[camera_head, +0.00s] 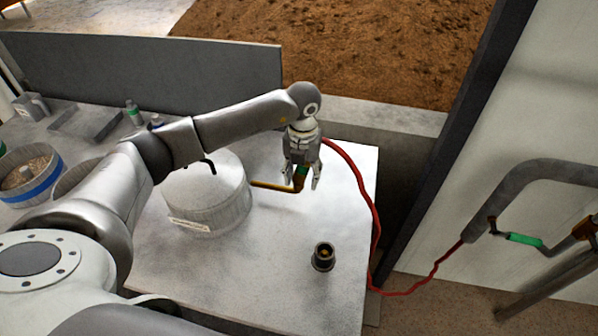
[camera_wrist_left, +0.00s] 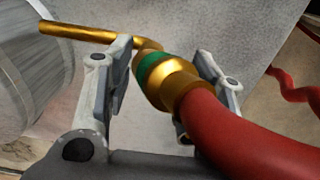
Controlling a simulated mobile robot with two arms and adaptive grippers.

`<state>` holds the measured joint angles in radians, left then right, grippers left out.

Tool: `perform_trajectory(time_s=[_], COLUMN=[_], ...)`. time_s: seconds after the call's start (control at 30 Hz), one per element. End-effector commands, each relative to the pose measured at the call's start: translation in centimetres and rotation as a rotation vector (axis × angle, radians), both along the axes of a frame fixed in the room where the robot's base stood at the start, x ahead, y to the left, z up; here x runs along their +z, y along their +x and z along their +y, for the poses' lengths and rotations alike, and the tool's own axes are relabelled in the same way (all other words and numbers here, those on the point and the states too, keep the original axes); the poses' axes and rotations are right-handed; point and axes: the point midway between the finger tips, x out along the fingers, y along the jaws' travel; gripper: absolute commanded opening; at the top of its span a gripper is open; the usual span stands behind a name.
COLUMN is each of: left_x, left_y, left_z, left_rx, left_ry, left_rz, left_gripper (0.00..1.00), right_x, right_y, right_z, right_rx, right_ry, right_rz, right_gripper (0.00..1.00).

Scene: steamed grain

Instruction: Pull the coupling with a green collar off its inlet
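The brass coupling with a green collar (camera_head: 301,172) sits at the end of a brass inlet pipe (camera_head: 268,185) from the round metal vessel (camera_head: 207,195). In the left wrist view the coupling (camera_wrist_left: 165,76) joins a thick red hose (camera_wrist_left: 245,130) on one side and the bent inlet pipe (camera_wrist_left: 85,32) on the other. My left gripper (camera_head: 301,182) is open with its fingers on either side of the coupling. In the wrist view a gap shows between the left finger and the coupling; contact at the right finger cannot be told. My right gripper is not in view.
A dark round fitting (camera_head: 323,257) stands on the light tabletop (camera_head: 275,280). The red hose (camera_head: 375,222) runs down to wall piping with a green part (camera_head: 523,239). A grain tub with a blue band (camera_head: 38,190) stands at left. A low wall (camera_head: 150,65) bounds the back.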

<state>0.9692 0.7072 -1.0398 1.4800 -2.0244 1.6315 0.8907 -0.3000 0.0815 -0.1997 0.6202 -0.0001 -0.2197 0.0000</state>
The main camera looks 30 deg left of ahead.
Motion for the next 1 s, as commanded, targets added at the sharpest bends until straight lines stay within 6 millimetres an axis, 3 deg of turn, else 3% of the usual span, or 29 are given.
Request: perform_trajectory(time_s=[0.03, 0.33, 1.0], left_x=[0.0, 0.0, 2.0], left_y=[0.1, 0.1, 0.2], left_z=[0.0, -0.1, -0.3], left_rx=[0.000, -0.001, -0.004], left_ry=[0.000, -0.003, -0.007], left_rz=[-0.002, -0.003, -0.007], left_gripper=[0.39, 0.00, 0.00], right_x=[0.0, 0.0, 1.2], right_y=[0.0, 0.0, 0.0], right_z=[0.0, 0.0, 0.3], right_rx=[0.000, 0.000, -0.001], right_ry=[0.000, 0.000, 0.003], right_rz=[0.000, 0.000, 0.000], right_gripper=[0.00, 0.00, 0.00])
